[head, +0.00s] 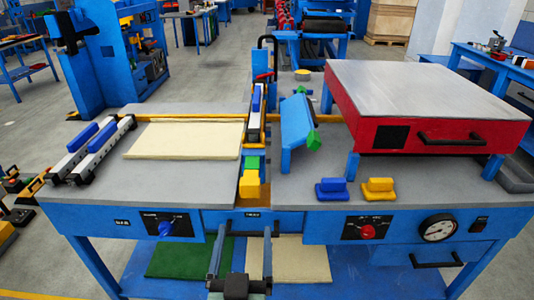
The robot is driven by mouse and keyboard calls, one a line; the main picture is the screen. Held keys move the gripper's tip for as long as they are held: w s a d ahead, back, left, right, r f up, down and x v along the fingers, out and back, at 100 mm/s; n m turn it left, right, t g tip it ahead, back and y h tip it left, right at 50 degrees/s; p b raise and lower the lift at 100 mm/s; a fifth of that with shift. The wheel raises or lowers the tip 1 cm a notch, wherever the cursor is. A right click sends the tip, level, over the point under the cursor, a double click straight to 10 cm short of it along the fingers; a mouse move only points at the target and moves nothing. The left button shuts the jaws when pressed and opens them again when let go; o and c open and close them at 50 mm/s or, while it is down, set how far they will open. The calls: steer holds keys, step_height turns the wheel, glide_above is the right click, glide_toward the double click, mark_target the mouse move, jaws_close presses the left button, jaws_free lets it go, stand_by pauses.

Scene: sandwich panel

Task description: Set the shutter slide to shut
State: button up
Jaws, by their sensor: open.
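No part is clearly marked as the shutter slide in the head view. A yellow block (249,187) with a green block (252,164) behind it sits at the front end of the narrow central channel between the two table halves; I cannot tell whether it is the slide or how it is set. My gripper (244,228) is at the bottom centre, in front of the table's front edge. Its two fingers are apart, with nothing seen between them. It is below and in front of the yellow block, not touching it.
A red-sided press (440,95), a blue bracket (298,122) and two small handled blocks (333,189) stand on the right. A blue knob (165,229) and red knob (367,232) are in front.

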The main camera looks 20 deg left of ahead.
mark_target(249, 191)
steer(key=p+x, duration=0.1)
steer(key=x, duration=0.3)
steer(key=p+x, duration=0.1)
steer(key=x, duration=0.3)
steer(key=f+p+x, duration=0.1)
steer(key=x, duration=0.3)
steer(key=shift+w+a, duration=0.1)
steer(key=shift+w, duration=0.3)
steer(key=shift+c, duration=0.2)
jaws_close()
